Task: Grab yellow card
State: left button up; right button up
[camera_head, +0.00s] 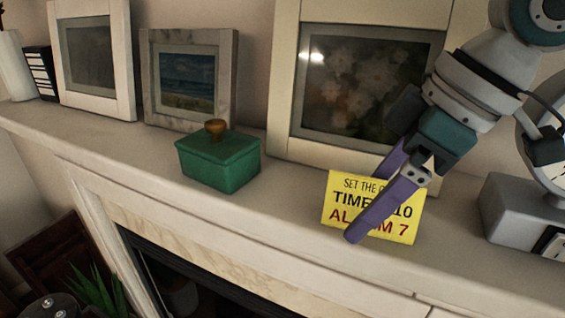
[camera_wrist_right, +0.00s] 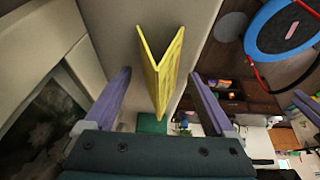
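The yellow card (camera_head: 341,197) stands on the mantel shelf, with printed text on its front reading in part "SET THE", "TIME", "10" and "ALARM 7". In the right wrist view the card (camera_wrist_right: 160,70) shows as a folded tent shape between the two purple fingers. My right gripper (camera_head: 372,197) is open. One finger passes in front of the card and covers part of its text; the other is partly hidden behind it. In the wrist view there is a gap between the card and each finger. My left gripper is not in view.
A green box with a knob (camera_head: 218,162) stands on the mantel (camera_head: 290,215) to the left of the card. Framed pictures (camera_head: 360,80) lean against the wall behind. A grey clock (camera_head: 515,205) stands to the right. The mantel's front edge drops to a fireplace.

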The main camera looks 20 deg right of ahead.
grip_shut()
dwell(0.5)
jog(key=shift+r, duration=0.15)
